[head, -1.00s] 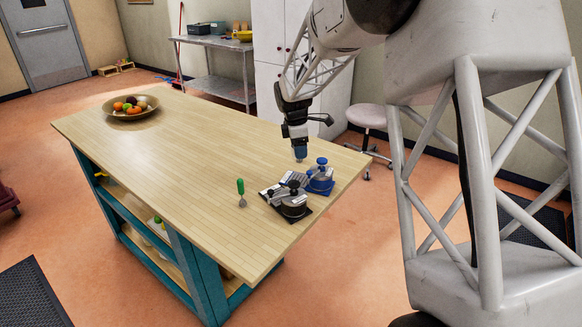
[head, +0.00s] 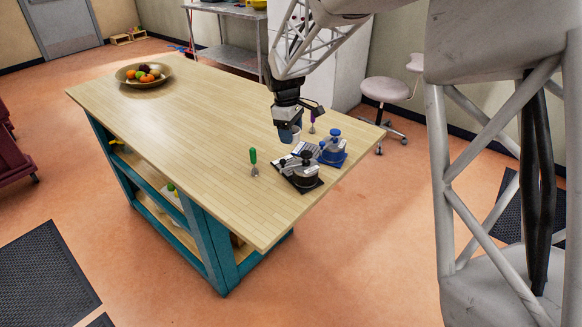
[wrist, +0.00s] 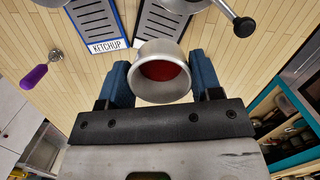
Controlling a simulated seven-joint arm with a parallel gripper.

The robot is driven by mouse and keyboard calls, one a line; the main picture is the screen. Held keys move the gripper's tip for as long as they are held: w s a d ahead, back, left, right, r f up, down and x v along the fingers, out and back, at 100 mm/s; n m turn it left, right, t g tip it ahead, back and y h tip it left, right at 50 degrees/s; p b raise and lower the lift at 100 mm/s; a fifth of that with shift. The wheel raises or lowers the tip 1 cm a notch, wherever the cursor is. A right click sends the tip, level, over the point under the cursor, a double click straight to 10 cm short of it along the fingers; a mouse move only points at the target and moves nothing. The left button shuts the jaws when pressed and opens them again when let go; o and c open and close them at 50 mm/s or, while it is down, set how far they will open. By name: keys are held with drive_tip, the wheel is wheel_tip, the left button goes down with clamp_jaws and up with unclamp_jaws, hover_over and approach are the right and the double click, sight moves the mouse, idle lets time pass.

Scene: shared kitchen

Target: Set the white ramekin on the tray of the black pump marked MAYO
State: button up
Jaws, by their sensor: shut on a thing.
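The white ramekin (wrist: 145,92), with red sauce inside, is held between the blue fingers of my gripper (wrist: 158,80). In the head view my gripper (head: 290,134) is above the table, behind and left of the two pumps, with a bit of the ramekin (head: 297,134) showing. The black pump (head: 304,176) stands nearer the table's front right; the blue pump (head: 333,152) is just behind it. In the wrist view the blue-edged tray (wrist: 98,22) reads KETCHUP.
A green-handled tool (head: 253,158) lies left of the pumps, and a purple-handled one (head: 312,123) behind my gripper. A fruit bowl (head: 143,78) stands at the table's far left. Most of the wooden tabletop (head: 200,125) is clear. A black knob lever (wrist: 243,26) juts out in the wrist view.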

sight(291, 158)
idle(0.3)
drive_tip(key=shift+f, duration=3.15)
drive_tip(key=shift+f, duration=0.1)
drive_tip(key=shift+f, duration=1.75)
drive_tip(key=shift+f, duration=0.1)
drive_tip(key=o, duration=0.9)
